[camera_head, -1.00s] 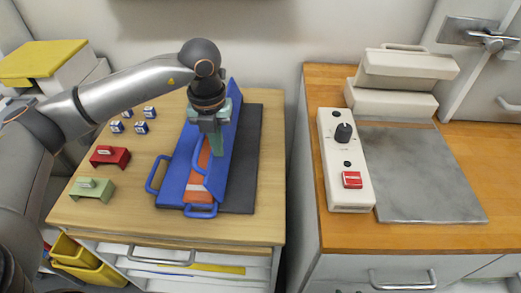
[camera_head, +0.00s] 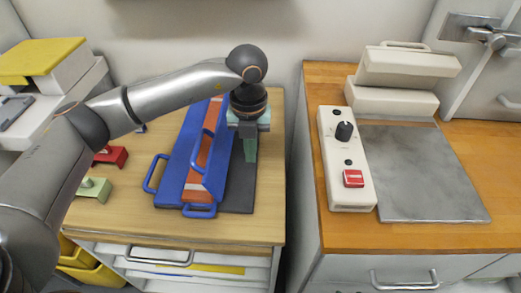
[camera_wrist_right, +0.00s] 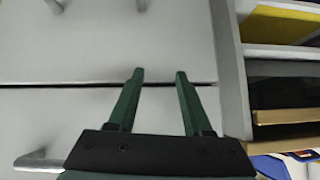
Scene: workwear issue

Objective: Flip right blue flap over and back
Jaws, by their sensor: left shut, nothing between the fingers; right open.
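A blue folding board with handles lies on the wooden table, with an orange garment (camera_head: 195,178) with a pale stripe on its middle. The board's left blue flap (camera_head: 178,160) lies flat. The right blue flap (camera_head: 217,165) stands raised along the garment's right side, partly covering it in view. My left gripper (camera_head: 251,158) is shut and empty, pointing down just right of this flap, over a dark grey panel (camera_head: 240,195). I cannot tell whether it touches the flap. My right gripper (camera_wrist_right: 158,74) is open and empty, in front of grey drawer fronts in the right wrist view.
A red block (camera_head: 112,156) and a green block (camera_head: 94,190) sit at the table's left, partly behind my left arm. On the right counter stand a white control box (camera_head: 345,190) and a metal plate (camera_head: 425,180). A gap separates table and counter.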

